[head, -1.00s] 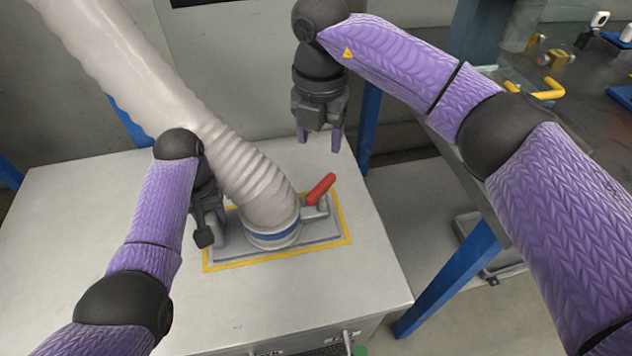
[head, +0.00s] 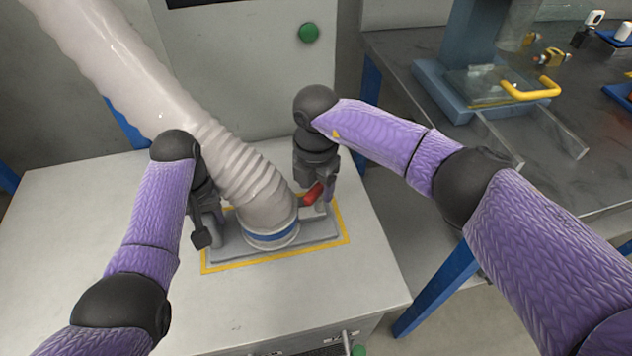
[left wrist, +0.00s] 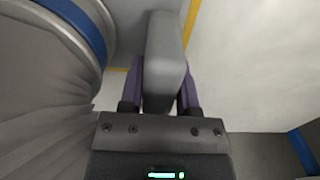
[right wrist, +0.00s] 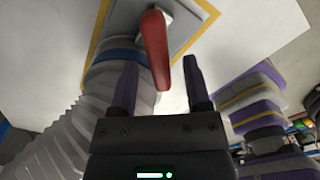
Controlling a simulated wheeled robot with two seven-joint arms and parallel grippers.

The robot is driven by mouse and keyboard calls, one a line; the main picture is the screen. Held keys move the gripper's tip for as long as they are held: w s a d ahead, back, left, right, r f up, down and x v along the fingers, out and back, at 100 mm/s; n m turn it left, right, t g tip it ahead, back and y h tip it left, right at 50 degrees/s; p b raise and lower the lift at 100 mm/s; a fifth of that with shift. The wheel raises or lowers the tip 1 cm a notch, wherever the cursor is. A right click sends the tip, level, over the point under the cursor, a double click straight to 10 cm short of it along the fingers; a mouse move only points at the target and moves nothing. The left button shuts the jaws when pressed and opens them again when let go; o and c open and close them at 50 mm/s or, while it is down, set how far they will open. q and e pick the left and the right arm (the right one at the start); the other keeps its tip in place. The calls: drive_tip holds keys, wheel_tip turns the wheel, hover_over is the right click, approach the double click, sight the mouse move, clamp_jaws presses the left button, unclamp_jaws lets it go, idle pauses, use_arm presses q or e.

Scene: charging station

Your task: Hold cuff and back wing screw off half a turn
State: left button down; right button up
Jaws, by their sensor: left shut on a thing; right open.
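The cuff (head: 272,238) is the blue-banded lower end of a ribbed beige hose and sits on a grey plate. It also shows in the left wrist view (left wrist: 78,24). My left gripper (head: 214,222) is at the cuff's left side, shut on a grey bar (left wrist: 165,60). The red wing screw handle (head: 311,195) is on the cuff's right side. My right gripper (head: 325,193) is open at it. In the right wrist view the red handle (right wrist: 156,48) reaches between the two spread fingers; contact is not clear.
A yellow outline (head: 240,267) frames the plate on the white cabinet top (head: 350,290). The hose (head: 120,70) rises to the upper left between my arms. A workbench (head: 400,60) with a yellow handle (head: 535,90) stands at the right.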

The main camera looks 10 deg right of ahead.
clamp_jaws()
drive_tip(key=shift+n, duration=0.4)
drive_tip(key=n, duration=0.4)
drive_tip(key=shift+s+d, duration=0.1)
drive_tip(key=n, duration=0.4)
drive_tip(key=shift+d, duration=0.2)
drive_tip(key=n, duration=0.5)
drive_tip(key=shift+d, duration=0.15)
drive_tip(key=n, duration=0.4)
drive_tip(key=shift+d+n, duration=0.15)
drive_tip(key=shift+n, duration=0.25)
unclamp_jaws()
